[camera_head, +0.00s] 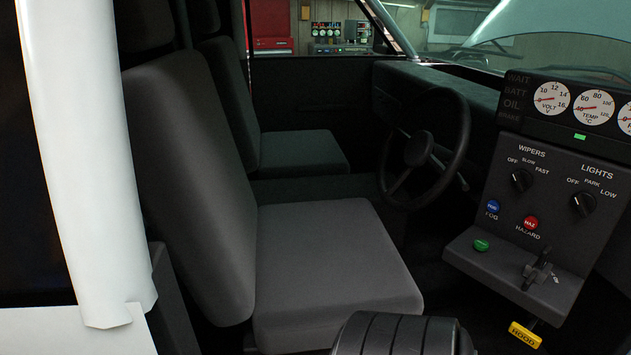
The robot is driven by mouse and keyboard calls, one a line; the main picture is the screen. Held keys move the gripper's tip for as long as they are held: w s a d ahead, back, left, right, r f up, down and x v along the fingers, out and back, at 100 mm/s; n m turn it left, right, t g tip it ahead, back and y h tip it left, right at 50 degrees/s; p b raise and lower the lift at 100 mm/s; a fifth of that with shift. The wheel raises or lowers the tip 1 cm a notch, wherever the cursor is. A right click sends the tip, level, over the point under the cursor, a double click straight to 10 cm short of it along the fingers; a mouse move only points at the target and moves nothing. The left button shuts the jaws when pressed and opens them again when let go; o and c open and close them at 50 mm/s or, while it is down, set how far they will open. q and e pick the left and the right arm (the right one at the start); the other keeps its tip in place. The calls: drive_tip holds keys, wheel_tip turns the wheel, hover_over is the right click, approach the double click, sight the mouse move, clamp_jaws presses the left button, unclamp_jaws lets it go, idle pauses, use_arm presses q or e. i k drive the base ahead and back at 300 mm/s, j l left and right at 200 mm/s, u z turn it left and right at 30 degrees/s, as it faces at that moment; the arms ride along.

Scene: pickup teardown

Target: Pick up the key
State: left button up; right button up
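A small dark key-shaped piece (537,270) stands up from the sloping ledge at the bottom of the grey control panel (490,268). It looks seated in the ledge like a key in an ignition switch, but it is too small and dark to be sure. A small white marking is beside it. No separate loose key shows on the seats. Neither of my grippers shows in the camera_head view.
A yellow HOOD handle (525,335) hangs under the ledge. The steering wheel (425,150) is left of the panel. A grey seat (330,265) is empty. A white pillar (85,150) stands at left. A dark ribbed rounded thing (400,335) is at the bottom.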

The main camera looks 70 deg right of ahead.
sight(546, 254)
drive_tip(key=j+z, duration=0.15)
drive_tip(key=z, duration=3.35)
drive_tip(key=i+l+z, duration=0.1)
drive_tip(key=z, duration=0.3)
